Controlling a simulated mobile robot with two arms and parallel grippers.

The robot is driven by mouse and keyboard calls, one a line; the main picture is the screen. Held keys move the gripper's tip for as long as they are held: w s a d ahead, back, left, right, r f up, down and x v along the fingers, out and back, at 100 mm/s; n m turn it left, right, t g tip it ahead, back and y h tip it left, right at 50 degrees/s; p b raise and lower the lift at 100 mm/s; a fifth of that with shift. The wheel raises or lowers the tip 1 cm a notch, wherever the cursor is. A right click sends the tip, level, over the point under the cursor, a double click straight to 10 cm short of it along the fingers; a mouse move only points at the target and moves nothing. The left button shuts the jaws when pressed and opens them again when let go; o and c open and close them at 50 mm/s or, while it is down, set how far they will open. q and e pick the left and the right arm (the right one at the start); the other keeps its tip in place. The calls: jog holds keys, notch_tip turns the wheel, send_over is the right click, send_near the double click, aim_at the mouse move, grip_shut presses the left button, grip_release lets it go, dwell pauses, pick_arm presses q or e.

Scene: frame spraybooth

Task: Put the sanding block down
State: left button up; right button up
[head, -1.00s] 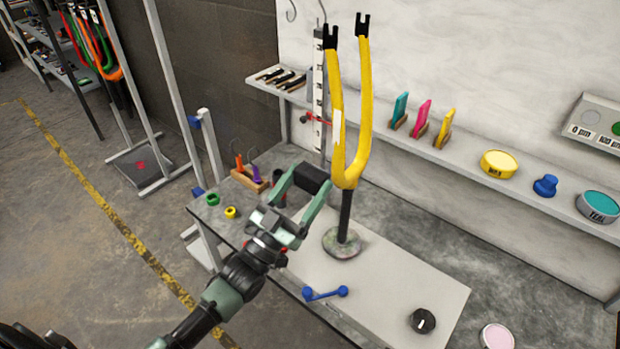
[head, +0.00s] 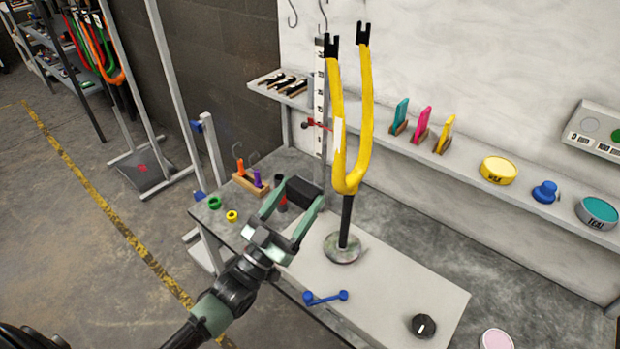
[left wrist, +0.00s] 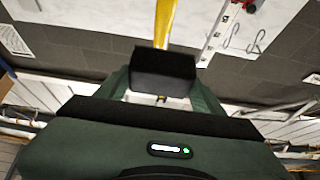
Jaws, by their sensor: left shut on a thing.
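My left gripper (head: 297,196) is shut on the sanding block (head: 304,192), a small dark block between its two green fingers. It holds the block over the workbench, just left of the yellow fork's lower end. In the left wrist view the dark block (left wrist: 164,72) sits between the fingers, with part of the yellow fork behind it. I cannot tell whether the block touches the bench. My right gripper is not in view.
The yellow fork (head: 352,180) stands upright on a round base on a pale board (head: 390,290). A small wooden rack (head: 250,184), green ring (head: 214,202) and yellow ring (head: 232,216) lie at the bench's left end. A blue tool (head: 325,298) and black puck (head: 423,326) lie in front.

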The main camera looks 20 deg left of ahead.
pick_arm(q)
jog(key=s+f+n+t+y, duration=0.1)
jog(key=s+n+y, duration=0.3)
jog(key=s+y, duration=0.4)
jog(key=s, duration=0.7)
jog(key=shift+d+f, duration=0.3)
jog(key=shift+d, duration=0.05)
